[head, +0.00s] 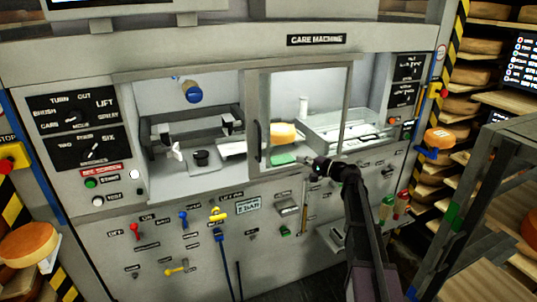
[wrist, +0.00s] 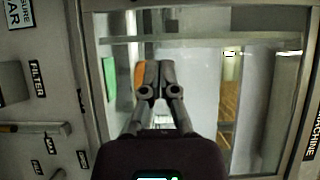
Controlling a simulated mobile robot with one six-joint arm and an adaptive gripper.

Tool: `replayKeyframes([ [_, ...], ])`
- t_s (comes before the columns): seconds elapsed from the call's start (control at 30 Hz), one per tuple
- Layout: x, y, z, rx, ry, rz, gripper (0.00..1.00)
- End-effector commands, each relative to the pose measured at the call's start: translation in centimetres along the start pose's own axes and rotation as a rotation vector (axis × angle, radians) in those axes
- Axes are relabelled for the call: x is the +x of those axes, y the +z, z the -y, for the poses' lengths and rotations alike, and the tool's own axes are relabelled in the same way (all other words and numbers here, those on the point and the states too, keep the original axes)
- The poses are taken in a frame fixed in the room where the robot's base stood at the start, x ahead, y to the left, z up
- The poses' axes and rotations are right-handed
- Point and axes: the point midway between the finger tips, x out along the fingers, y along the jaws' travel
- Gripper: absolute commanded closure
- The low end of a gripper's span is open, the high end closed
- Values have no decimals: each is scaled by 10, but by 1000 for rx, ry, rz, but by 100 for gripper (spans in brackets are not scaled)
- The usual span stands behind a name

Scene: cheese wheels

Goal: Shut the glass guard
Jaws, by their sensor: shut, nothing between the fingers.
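The glass guard (head: 310,110) is a clear pane in a grey frame on the front of the care machine. My gripper (head: 317,169) is shut and empty, at the lower part of the guard, right of the handle. In the wrist view my fingers (wrist: 154,76) stand in front of the pane, with the guard's frame (wrist: 94,90) to their left. I cannot tell whether they touch it.
Behind the glass are a yellow cheese wheel (head: 283,132) and a green pad (head: 283,159). A blue roller (head: 193,93) hangs in the uncovered part. Coloured levers and knobs, such as a yellow lever (head: 217,214), stick out below. Cheese shelves (head: 470,105) stand at right.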

Motion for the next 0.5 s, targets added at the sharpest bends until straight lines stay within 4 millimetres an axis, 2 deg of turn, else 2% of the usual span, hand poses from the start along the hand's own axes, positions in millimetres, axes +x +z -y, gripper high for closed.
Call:
replayKeyframes([
  [0.5, 7, -1, 0, 0, 1, 0, 100],
])
